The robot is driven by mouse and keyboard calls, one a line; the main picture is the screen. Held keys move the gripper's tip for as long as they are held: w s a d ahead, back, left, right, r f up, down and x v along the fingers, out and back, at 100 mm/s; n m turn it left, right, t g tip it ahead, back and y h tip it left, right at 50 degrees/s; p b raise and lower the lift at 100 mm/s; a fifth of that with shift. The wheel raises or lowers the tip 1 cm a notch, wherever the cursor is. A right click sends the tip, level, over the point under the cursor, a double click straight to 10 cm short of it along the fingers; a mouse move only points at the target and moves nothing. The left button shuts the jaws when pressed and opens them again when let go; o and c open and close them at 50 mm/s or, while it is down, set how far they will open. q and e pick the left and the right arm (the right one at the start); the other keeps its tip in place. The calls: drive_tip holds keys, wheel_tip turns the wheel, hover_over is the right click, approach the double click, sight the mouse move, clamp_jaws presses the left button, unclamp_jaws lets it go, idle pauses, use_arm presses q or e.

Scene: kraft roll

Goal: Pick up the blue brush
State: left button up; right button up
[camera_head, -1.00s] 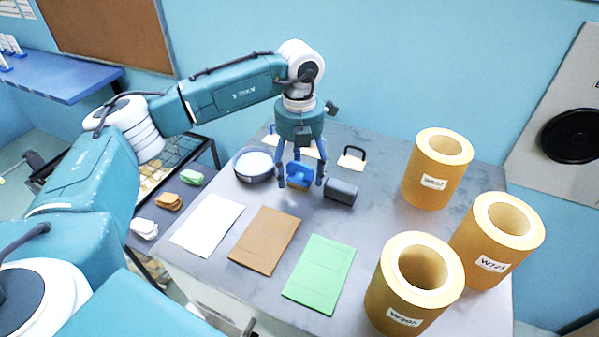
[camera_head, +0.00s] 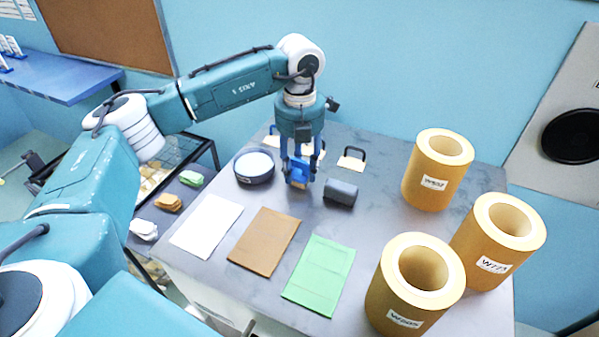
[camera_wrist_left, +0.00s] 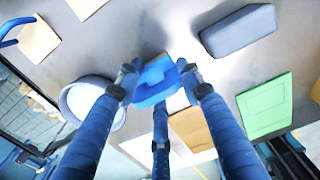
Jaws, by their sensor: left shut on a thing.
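The blue brush (camera_head: 297,170) is between the fingers of my left gripper (camera_head: 298,178), over the grey table near the round dark dish. In the left wrist view the brush (camera_wrist_left: 156,82) shows as a blue block with fingers on both sides of it. My left gripper (camera_wrist_left: 158,88) is shut on it there. Part of the brush is hidden behind the fingers. I cannot tell how far it is above the table. My right gripper is not in view.
A round dark dish (camera_head: 254,177) stands left of the gripper and a dark grey block (camera_head: 341,190) right of it. White (camera_head: 206,224), brown (camera_head: 263,241) and green (camera_head: 319,274) sheets lie in front. Several large kraft rolls (camera_head: 412,318) stand on the right.

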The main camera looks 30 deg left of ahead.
sight(300, 162)
use_arm(q)
wheel_tip(300, 162, up, 10)
drive_tip(key=b, duration=0.2)
drive_tip(key=shift+b, duration=0.4)
wheel_tip(300, 162, up, 9)
drive_tip(key=shift+p, duration=0.45)
drive_tip(key=shift+f, duration=0.1)
drive_tip(key=o, duration=0.3)
drive_tip(key=shift+c, duration=0.8)
